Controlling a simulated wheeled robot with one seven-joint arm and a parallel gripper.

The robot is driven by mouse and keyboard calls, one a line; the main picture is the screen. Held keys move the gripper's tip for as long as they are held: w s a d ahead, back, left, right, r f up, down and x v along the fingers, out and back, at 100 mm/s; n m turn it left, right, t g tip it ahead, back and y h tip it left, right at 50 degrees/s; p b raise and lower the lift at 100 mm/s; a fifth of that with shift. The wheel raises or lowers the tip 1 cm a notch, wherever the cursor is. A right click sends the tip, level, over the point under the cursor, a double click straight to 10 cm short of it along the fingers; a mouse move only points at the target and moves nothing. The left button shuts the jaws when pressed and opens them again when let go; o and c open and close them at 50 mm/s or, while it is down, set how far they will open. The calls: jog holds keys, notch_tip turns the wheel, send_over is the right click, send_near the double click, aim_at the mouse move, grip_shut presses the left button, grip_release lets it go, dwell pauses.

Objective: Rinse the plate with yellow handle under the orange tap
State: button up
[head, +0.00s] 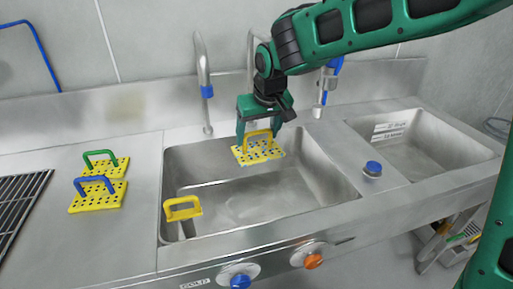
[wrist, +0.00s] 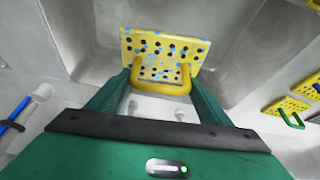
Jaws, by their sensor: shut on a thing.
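My gripper (head: 262,122) is shut on the yellow handle (wrist: 160,80) of a perforated yellow plate (head: 258,153). The plate hangs over the back middle of the large sink (head: 310,170), above its floor. In the wrist view, the plate face (wrist: 160,45) carries several pale blue spots among dark holes. A bare metal spout (head: 250,55) rises behind my arm; its lower part is hidden and I see no orange on it. An orange knob (head: 313,261) is on the front panel. No water stream is visible.
A blue-collared spout (head: 206,90) and a blue knob (head: 240,281) are left of these. Yellow plates with green (head: 100,158) and blue (head: 95,185) handles lie on the left counter. A yellow loop (head: 182,208) stands at the sink's front left. A second basin (head: 425,150) is right.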

jog(key=shift+d, duration=0.3)
jog(key=shift+a, duration=0.2)
jog(key=shift+a, duration=0.4)
jog(key=s+a, duration=0.2)
jog(key=s, duration=0.5)
jog(key=shift+s, duration=0.3)
dwell(0.5)
jog(key=shift+r, duration=0.1)
dwell(1.2)
jog(key=s+a+r, duration=0.1)
jog(key=s+r, duration=0.3)
jog(key=s, duration=0.1)
dwell(0.5)
